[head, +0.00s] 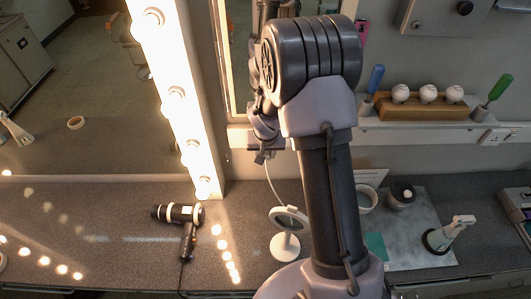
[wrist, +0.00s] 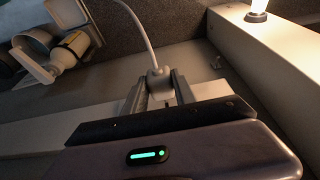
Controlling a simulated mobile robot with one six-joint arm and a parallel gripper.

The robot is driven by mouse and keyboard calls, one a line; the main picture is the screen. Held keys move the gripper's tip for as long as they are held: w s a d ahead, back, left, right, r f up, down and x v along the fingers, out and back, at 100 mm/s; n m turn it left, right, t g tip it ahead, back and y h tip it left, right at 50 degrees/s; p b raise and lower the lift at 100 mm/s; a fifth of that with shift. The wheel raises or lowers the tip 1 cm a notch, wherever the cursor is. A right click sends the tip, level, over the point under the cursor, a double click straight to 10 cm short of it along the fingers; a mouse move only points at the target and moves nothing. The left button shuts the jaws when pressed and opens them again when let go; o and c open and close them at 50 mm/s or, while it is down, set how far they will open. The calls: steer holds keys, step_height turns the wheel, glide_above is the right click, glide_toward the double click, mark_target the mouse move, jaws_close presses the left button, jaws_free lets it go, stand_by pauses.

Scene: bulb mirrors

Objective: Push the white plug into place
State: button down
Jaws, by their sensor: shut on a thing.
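The white plug (wrist: 158,84) sits between the two fingers of my gripper (wrist: 160,76) in the wrist view, with its pale cord rising from it and curving to the upper left. My gripper is shut on the plug. In the head view my gripper (head: 263,143) is left of my arm, close to the wall ledge, and the white cord (head: 272,181) hangs below it toward the round mirror. The plug's prongs are hidden, and I cannot tell whether they touch a socket. A wall socket (head: 497,136) shows at the far right in the head view.
A lit bulb mirror frame (head: 176,110) stands left of my gripper. A wooden bulb holder (head: 425,108) sits on the ledge at right.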

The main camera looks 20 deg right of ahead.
steer(key=shift+w+d+p, duration=0.25)
steer(key=shift+w, duration=0.35)
steer(key=shift+w+d+p, duration=0.2)
steer(key=shift+w+d, duration=0.05)
steer(key=shift+w, duration=0.3)
steer(key=shift+c, duration=2.3)
jaws_free()
steer(key=shift+p+v, duration=1.25)
steer(key=shift+v, duration=1.75)
steer(key=shift+r, duration=0.1)
steer(key=v, duration=1.7)
